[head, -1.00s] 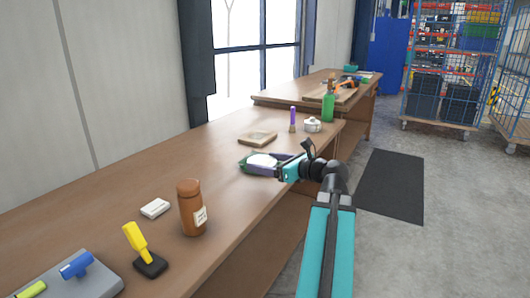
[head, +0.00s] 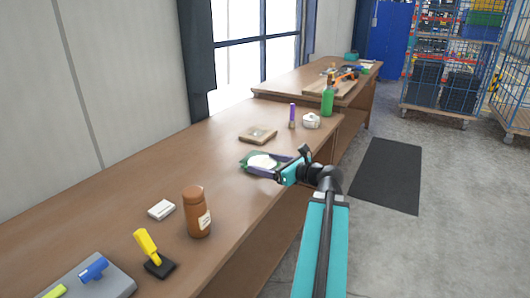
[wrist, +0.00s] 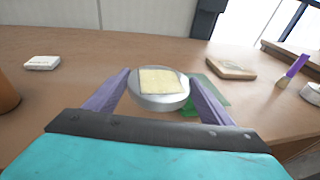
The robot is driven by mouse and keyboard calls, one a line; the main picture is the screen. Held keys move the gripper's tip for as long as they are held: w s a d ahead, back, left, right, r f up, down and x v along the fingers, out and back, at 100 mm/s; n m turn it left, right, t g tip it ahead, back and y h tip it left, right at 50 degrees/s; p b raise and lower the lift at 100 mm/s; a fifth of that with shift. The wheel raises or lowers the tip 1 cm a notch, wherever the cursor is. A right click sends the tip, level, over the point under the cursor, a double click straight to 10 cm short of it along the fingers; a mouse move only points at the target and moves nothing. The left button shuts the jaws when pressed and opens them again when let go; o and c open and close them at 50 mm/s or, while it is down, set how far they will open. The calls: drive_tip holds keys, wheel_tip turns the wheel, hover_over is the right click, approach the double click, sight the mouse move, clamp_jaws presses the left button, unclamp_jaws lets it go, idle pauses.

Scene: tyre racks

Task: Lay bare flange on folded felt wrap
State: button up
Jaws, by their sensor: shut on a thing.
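My gripper (wrist: 160,100) has purple fingers shut on a round silvery flange (wrist: 160,102). A cream square patch lies on the flange's top face. In the head view the flange (head: 263,161) shows as a pale disc between the fingers, over the near part of the bench. A green flat thing (wrist: 219,90) lies partly hidden behind and below the flange; I cannot tell if it is the felt wrap, or if the flange touches it. A second pale round part (head: 311,121), perhaps another flange, sits farther back on the bench.
A tan square block (head: 258,135) lies behind the gripper. A purple-topped tool (head: 292,116) and a green bottle (head: 327,103) stand beyond. A brown jar (head: 197,212), white block (head: 161,210) and yellow-handled tool (head: 148,250) are at the near left. The bench between is clear.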

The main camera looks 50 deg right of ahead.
drive_tip(key=shift+r+p, duration=0.15)
drive_tip(key=shift+p, duration=0.7)
drive_tip(key=shift+w+d, duration=0.15)
drive_tip(key=shift+w, duration=0.05)
drive_tip(key=shift+w+d+f+b, duration=0.15)
drive_tip(key=shift+w+d+f, duration=0.1)
drive_tip(key=shift+w+d, duration=1.2)
drive_tip(key=shift+w+d+f+b, duration=0.15)
drive_tip(key=shift+w+d+f, duration=0.1)
drive_tip(key=shift+w+d, duration=1.15)
drive_tip(key=shift+w+d+f+b, duration=0.15)
drive_tip(key=shift+w+d+f, duration=0.1)
drive_tip(key=shift+w+d, duration=1.2)
drive_tip(key=shift+d, duration=0.1)
drive_tip(key=shift+w+d, duration=0.15)
drive_tip(key=shift+w+d+f, duration=0.1)
drive_tip(key=shift+w+f, duration=0.05)
drive_tip(key=shift+f, duration=0.15)
drive_tip(key=shift+f+b, duration=0.3)
drive_tip(key=shift+f, duration=1.2)
drive_tip(key=o, duration=1.4)
drive_tip(key=shift+f, duration=0.15)
